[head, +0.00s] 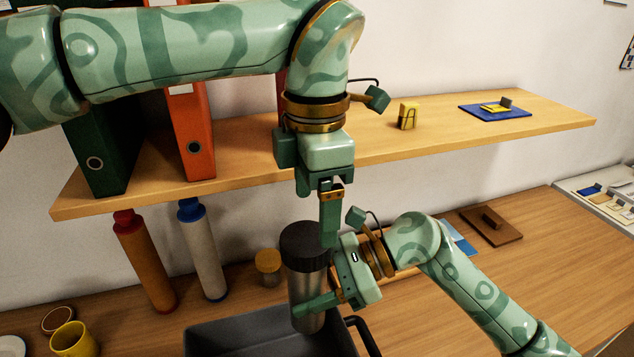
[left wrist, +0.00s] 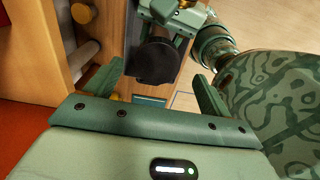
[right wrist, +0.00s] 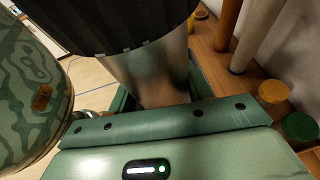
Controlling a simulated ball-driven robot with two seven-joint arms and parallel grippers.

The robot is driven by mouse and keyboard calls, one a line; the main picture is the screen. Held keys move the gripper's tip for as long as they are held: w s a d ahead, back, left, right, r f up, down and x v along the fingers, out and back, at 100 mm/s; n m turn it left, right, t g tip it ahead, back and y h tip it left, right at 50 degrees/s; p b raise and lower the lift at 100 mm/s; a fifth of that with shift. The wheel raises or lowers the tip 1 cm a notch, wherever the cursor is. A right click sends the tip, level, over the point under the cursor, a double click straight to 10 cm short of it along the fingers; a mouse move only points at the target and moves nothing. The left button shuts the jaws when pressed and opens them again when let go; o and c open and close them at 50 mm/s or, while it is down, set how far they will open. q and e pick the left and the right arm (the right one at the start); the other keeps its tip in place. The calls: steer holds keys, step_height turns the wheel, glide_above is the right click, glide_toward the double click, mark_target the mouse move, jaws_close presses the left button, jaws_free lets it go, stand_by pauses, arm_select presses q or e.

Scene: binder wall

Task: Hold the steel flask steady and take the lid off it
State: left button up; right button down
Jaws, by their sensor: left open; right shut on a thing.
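The steel flask (head: 305,284) stands upright at the front of the workbench, with its broad black lid (head: 304,242) on top. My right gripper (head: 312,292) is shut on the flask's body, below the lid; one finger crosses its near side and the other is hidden. The right wrist view shows the steel body (right wrist: 150,75) close up, with the lid (right wrist: 115,20) above it. My left gripper (head: 328,215) points down, open and empty, just above the lid. In the left wrist view the lid (left wrist: 157,62) shows beyond and between its spread fingers (left wrist: 158,72).
A dark grey crate (head: 215,335) surrounds or lies behind the flask's lower end; I cannot tell which. A wooden shelf (head: 390,150) with binders runs behind my left gripper. A yellow mug (head: 74,340) and a small ochre-lidded jar (head: 268,266) stand left.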

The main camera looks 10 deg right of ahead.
mark_target(314, 234)
arm_select(q)
step_height(314, 234, down, 6)
steer(key=shift+f, duration=0.1)
steer(key=c, duration=1)
steer(key=n, duration=0.6)
steer(key=shift+w, duration=0.2)
steer(key=shift+r, duration=0.25)
steer(key=shift+a+r, duration=0.1)
steer(key=shift+r, duration=0.85)
steer(key=shift+w, duration=0.1)
